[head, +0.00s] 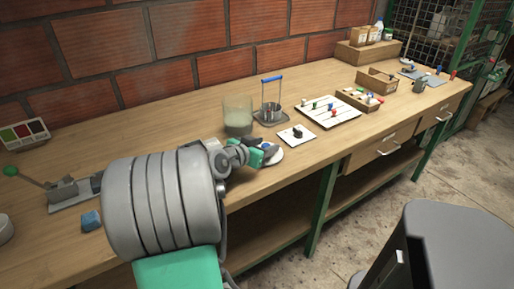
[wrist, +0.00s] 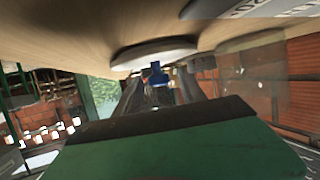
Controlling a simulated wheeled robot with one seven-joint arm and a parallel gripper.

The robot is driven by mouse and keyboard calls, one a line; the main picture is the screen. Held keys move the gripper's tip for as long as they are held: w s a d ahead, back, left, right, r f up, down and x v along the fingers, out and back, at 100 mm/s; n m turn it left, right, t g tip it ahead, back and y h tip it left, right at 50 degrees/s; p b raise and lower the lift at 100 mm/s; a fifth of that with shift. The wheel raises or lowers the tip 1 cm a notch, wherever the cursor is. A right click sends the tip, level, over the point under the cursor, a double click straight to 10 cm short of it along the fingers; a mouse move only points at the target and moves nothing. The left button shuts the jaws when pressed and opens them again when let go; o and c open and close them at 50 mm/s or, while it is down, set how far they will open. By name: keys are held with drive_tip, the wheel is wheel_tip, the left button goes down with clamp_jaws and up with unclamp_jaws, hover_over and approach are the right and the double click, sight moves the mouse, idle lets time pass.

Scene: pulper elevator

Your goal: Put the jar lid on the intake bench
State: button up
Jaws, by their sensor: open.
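The jar lid looks to be a pale round disc (head: 275,157) with a blue knob, lying on the wooden bench (head: 330,80) near its front edge. My gripper (head: 262,153) is at the lid, and its green-tipped end hides part of it. In the wrist view, which is upside down, the disc (wrist: 152,53) and its blue knob (wrist: 156,73) show ahead. My gripper (wrist: 160,92) is open there, with the knob between or just beyond its fingertips; contact cannot be told. I cannot tell whether this bench is the intake bench.
A clear glass jar (head: 238,116) and a blue-handled wire carrier (head: 271,102) stand just behind the lid. A grey stool (head: 445,245) stands in front. Bare wood lies behind the board.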

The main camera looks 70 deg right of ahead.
drive_tip(key=v, duration=1.1)
drive_tip(key=shift+w+a, duration=0.1)
drive_tip(key=shift+a+r, duration=0.1)
drive_tip(key=shift+a, duration=0.15)
